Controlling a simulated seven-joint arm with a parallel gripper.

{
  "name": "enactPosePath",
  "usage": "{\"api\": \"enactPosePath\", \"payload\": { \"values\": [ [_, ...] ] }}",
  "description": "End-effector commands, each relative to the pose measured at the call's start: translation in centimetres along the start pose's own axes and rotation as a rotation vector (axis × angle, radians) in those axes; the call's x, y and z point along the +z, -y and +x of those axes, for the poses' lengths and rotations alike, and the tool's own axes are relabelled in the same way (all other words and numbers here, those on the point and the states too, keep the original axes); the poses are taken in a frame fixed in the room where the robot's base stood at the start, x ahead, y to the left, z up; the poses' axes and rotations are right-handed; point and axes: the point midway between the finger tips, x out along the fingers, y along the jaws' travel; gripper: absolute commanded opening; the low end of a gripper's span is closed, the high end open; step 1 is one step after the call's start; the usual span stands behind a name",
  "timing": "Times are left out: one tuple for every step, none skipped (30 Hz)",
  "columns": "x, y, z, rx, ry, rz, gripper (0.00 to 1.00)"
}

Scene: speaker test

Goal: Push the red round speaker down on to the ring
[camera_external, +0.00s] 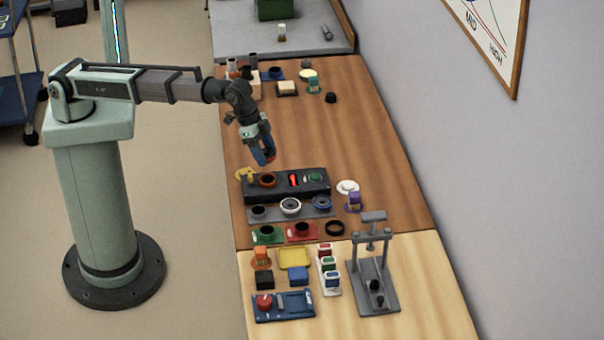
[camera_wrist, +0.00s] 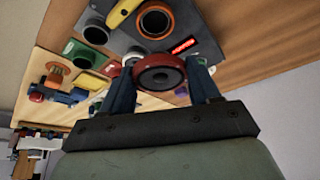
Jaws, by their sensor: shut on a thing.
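The red round speaker (camera_wrist: 160,84) is between the two fingers of my gripper (camera_wrist: 163,70) in the wrist view, its dark round face towards the camera. My gripper also shows in the external view (camera_external: 264,158), shut on the speaker and pointing down, with only a little red visible at its tip. It is above and apart from the dark test box (camera_external: 316,192). An orange-brown ring (camera_external: 275,181) with a dark centre sits at the box's left part, just below the gripper in the picture. The ring also shows in the wrist view (camera_wrist: 140,22), beyond the speaker.
The box has a red lit display (camera_external: 294,180) and a green button (camera_external: 315,177). A yellow thing (camera_external: 243,174) is at its left end. A grey tray (camera_external: 274,212) with several round parts lies in front. A grey press (camera_external: 373,265) stands front right. Bare wood lies behind the box.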

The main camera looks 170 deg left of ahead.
Motion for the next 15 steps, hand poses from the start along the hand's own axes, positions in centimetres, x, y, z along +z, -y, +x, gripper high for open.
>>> {"api": "enactPosePath", "payload": {
  "values": [
    [0.2,0.0,0.3,0.0,0.0,0.0,0.34],
    [0.2,0.0,0.5,0.0,0.0,0.0,0.34],
    [0.4,0.0,0.8,0.0,-0.001,0.0,0.34],
    [0.5,0.0,1.0,0.0,-0.001,0.001,0.34],
    [0.6,0.0,1.3,0.0,0.0,0.0,0.34],
    [0.7,0.0,1.6,0.0,0.0,0.001,0.34],
    [0.9,0.0,1.9,0.0,0.001,0.001,0.34],
    [1.0,0.0,2.2,0.0,0.001,0.001,0.34],
    [1.1,0.0,2.6,0.0,0.0,0.001,0.34],
    [1.2,0.0,2.8,0.0,0.0,0.001,0.34],
    [1.3,0.0,3.1,0.0,-0.001,0.001,0.34],
    [1.4,0.0,3.4,0.0,0.0,0.001,0.34],
    [1.6,0.0,3.7,0.0,0.0,0.001,0.34],
    [1.7,0.0,4.0,0.0,0.001,0.001,0.34],
    [1.8,0.0,4.3,0.0,0.001,0.001,0.34]
  ]
}}
